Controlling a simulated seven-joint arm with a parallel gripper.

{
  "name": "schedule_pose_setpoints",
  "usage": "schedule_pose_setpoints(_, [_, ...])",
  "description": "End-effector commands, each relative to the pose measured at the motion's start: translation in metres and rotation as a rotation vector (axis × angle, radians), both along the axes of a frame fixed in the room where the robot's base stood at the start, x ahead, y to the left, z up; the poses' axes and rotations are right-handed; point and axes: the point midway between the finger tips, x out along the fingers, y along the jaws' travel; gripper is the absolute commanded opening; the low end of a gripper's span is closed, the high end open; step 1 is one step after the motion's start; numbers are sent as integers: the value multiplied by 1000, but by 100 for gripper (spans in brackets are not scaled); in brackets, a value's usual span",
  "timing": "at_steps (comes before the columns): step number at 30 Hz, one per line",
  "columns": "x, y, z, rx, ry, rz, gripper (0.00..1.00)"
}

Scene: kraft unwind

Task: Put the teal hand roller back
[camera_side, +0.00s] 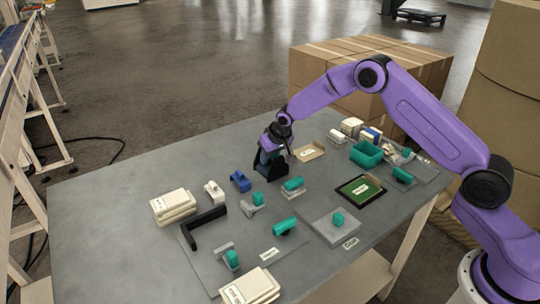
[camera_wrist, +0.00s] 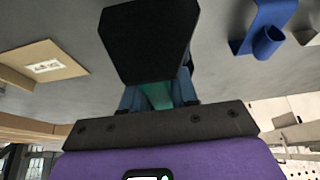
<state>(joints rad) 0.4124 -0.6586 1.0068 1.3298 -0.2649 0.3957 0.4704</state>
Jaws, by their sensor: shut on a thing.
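My gripper (camera_side: 266,153) is at the middle of the grey table, pointing down. It is shut on a teal and black tool (camera_wrist: 155,95): a teal part shows between the fingers, with a wide, dark, cut-cornered part (camera_wrist: 150,42) beyond them. In the side view the tool's black part (camera_side: 272,170) is at or close above the tabletop; I cannot tell if it touches. A teal cylinder (camera_side: 285,225) with a dark part lies on the grey mat in front. I cannot tell for certain which of these is the hand roller.
Several teal-topped grey tools, one of them at the front (camera_side: 232,259), stand nearby. A blue holder (camera_side: 240,181) is left of my gripper; it also shows in the wrist view (camera_wrist: 265,30). A cardboard piece (camera_side: 309,150) lies right. The table's left part is bare.

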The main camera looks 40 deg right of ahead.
Motion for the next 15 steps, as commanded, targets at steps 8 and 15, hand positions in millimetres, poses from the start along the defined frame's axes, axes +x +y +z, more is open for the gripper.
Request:
schedule_pose_setpoints(8, [-4, -2, -11, -4, 16, -2, 44])
schedule_pose_setpoints(15, [-5, -3, -8, -5, 17, -2, 54])
